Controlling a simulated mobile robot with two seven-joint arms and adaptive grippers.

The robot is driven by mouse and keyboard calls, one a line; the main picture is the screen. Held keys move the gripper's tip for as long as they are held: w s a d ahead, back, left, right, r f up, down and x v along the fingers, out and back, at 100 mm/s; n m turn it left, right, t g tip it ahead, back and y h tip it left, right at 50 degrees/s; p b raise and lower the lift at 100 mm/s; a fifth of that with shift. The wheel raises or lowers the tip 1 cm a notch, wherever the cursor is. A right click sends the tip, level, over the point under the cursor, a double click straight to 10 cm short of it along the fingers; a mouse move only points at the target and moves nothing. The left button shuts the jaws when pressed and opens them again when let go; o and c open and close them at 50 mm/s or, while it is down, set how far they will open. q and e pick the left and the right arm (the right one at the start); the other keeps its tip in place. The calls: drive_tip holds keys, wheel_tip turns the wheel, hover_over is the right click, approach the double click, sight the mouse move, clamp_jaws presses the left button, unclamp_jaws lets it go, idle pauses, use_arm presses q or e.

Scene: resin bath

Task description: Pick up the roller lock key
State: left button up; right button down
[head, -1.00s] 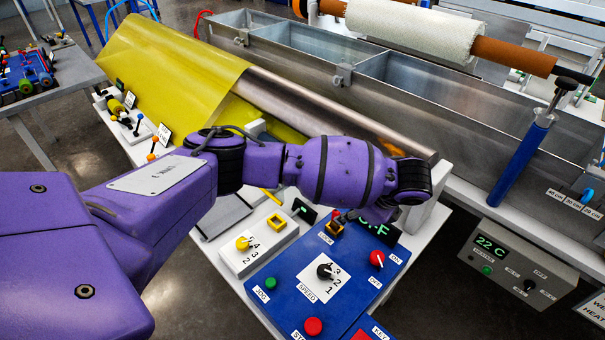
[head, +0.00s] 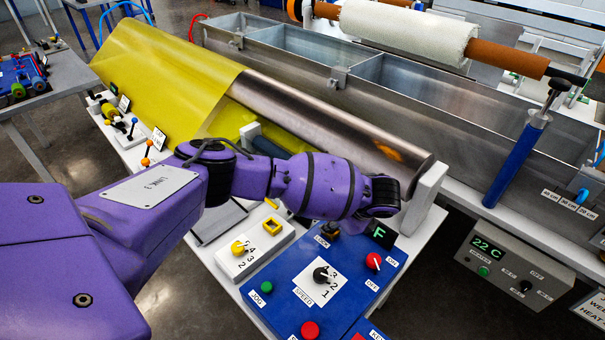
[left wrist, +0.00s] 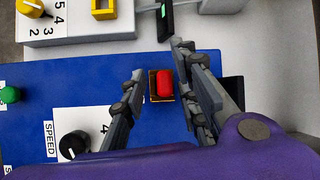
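The roller lock key looks like a red block (left wrist: 165,84) seated in a square brass-brown socket (left wrist: 153,88) on the blue control panel (head: 285,310). My left gripper (left wrist: 160,60) is open in the left wrist view, with one finger on each side of the red key. I see gaps beside the key and cannot tell how high the fingertips are above the panel. In the head view my purple left wrist hides the gripper's fingers and most of the key; only a bit of the socket shows beside the LOCK label. My right gripper is not in view.
Close by on the panel are the speed knob (head: 322,274), a red on/off knob (head: 374,261) and a display (head: 381,236). A white box (head: 238,262) with a yellow knob stands to the left. The metal roller (head: 330,122) lies behind my wrist.

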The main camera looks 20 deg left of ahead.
use_arm(q)
drive_tip(key=shift+w, duration=0.1)
drive_tip(key=c, duration=0.5)
drive_tip(key=shift+r, duration=0.2)
clamp_jaws()
